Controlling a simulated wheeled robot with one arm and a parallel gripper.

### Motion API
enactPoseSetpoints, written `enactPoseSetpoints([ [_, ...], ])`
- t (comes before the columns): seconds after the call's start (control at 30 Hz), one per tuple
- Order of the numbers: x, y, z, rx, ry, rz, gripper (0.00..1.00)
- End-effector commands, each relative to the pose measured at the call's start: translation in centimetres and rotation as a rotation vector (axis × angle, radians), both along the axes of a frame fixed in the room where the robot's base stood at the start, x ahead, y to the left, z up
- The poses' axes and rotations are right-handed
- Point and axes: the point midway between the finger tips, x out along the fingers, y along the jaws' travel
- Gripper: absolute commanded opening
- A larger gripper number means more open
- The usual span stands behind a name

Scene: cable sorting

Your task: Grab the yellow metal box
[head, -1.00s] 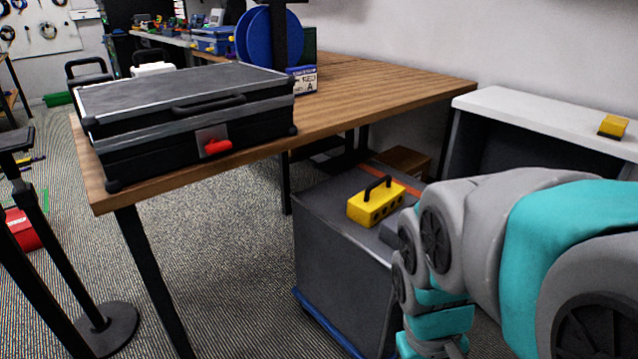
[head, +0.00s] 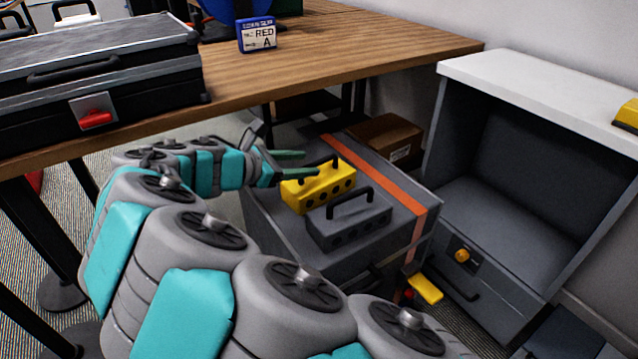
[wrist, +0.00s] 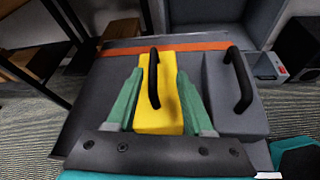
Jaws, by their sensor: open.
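The yellow metal box (head: 318,187) has a black handle and dark round holes along its side. It sits on top of a grey cabinet with an orange stripe, beside a similar grey box (head: 350,222). My gripper (head: 298,164) is at the yellow box, with its green fingers open. In the wrist view, the yellow box (wrist: 167,112) lies between the two green fingers (wrist: 157,100), with its black handle (wrist: 153,78) rising between them. I cannot tell whether the fingers touch it. The grey box (wrist: 232,105) is close beside the right finger.
The grey cabinet (head: 275,235) stands near the wooden table (head: 340,45), which holds a black case (head: 95,75). A cardboard box (head: 385,140) is behind. An open grey cabinet with a white top (head: 540,85) stands at right, with another yellow object (head: 627,113) on it.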

Motion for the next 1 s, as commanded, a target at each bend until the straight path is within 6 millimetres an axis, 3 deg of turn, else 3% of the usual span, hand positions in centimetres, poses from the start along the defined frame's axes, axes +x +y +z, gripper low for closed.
enactPoseSetpoints([
  [0.03,0.1,1.0,-0.2,-0.018,0.007,0.027,0.52],
  [0.13,0.5,1.3,-0.5,-0.034,0.013,0.046,0.52],
  [0.77,4.7,-3.5,-3.1,-0.032,0.014,0.044,0.52],
  [1.0,5.0,-3.7,-3.2,-0.031,0.014,0.046,0.52],
])
